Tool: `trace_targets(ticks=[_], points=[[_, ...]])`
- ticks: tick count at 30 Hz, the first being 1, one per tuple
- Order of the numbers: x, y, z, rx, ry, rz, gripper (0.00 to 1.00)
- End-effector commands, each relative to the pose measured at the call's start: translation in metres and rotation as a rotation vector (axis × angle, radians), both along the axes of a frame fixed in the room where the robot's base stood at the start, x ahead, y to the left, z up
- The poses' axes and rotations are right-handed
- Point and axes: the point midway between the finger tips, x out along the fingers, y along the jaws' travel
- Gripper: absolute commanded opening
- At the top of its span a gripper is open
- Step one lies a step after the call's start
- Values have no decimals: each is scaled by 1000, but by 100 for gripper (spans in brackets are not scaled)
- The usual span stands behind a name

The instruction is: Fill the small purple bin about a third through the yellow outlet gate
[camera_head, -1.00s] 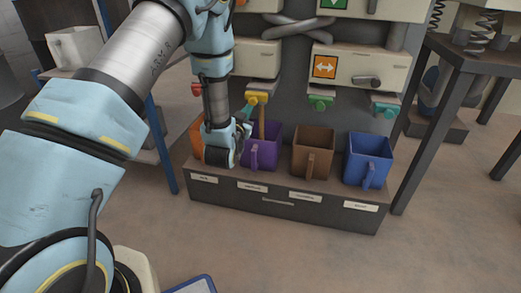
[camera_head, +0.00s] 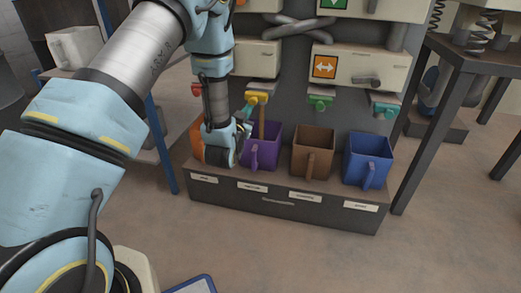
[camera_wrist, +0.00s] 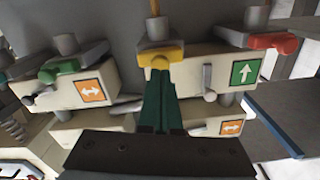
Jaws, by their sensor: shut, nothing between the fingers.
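The yellow outlet gate (camera_head: 257,97) is on the machine, above the purple bin (camera_head: 265,150). A thin tan stream (camera_head: 262,124) runs from the gate down into the bin. The fill level inside the bin is hard to see. My gripper (camera_head: 252,107) is shut and empty, its teal fingers at the yellow gate. In the wrist view, my gripper (camera_wrist: 158,74) has its fingertips at the yellow gate (camera_wrist: 160,54), apparently touching it. Part of the stream (camera_wrist: 155,8) shows beyond the gate there.
An orange bin (camera_head: 197,134) stands left of the purple bin, partly behind my arm. A brown bin (camera_head: 313,150) and a blue bin (camera_head: 367,158) stand to the right on the same labelled ledge (camera_head: 285,205). Green (camera_head: 320,103), teal (camera_head: 385,107) and red (camera_wrist: 272,41) gates are nearby.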

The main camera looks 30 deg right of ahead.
Motion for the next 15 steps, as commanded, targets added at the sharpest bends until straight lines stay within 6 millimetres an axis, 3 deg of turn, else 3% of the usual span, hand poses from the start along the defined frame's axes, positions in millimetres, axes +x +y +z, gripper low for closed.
trace_targets(ticks=[15], points=[[31,-29,0,-1,-2,1,0]])
